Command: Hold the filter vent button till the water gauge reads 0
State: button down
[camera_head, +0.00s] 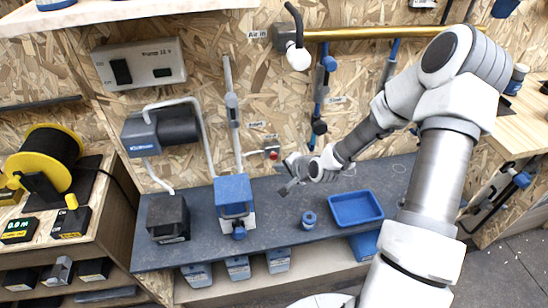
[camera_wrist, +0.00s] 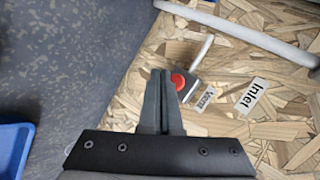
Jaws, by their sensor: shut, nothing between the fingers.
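The red vent button (camera_head: 272,153) is on a small grey fitting on the chipboard wall, beside a "Vent" label. It also shows in the wrist view (camera_wrist: 178,81), just right of my fingertips. My gripper (camera_head: 287,188) is shut and empty, below and right of the button in the head view. In the wrist view my fingertips (camera_wrist: 160,73) overlap the fitting's left side; I cannot tell whether they touch it. The blue-topped filter unit (camera_head: 233,190) stands on the bench, left of my gripper. I cannot make out a water gauge reading.
A blue tray (camera_head: 356,208) and a small blue round part (camera_head: 309,218) lie on the dark bench (camera_head: 275,225). A black box (camera_head: 168,217) stands at the bench's left end.

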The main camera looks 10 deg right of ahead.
jog(key=s, duration=0.3)
jog(key=shift+s, duration=0.35)
jog(key=s+d+r+n+g+h+p, duration=0.15)
jog(key=s+r+n, duration=0.3)
jog(key=r, duration=0.85)
jog(key=s+r+n+g+h+p, duration=0.1)
jog(key=s+r+n+h+p, duration=0.25)
jog(key=r, duration=0.85)
jog(key=s+a+r+n, duration=0.1)
jog(key=s+r, duration=0.4)
jog(key=s, duration=0.3)
jog(key=s+a+r+n+y+p, duration=0.1)
jog(key=s+r+n, duration=0.1)
jog(key=s+r, duration=0.3)
jog(key=s+g, duration=0.1)
jog(key=s, duration=0.3)
jog(key=shift+r, duration=0.3)
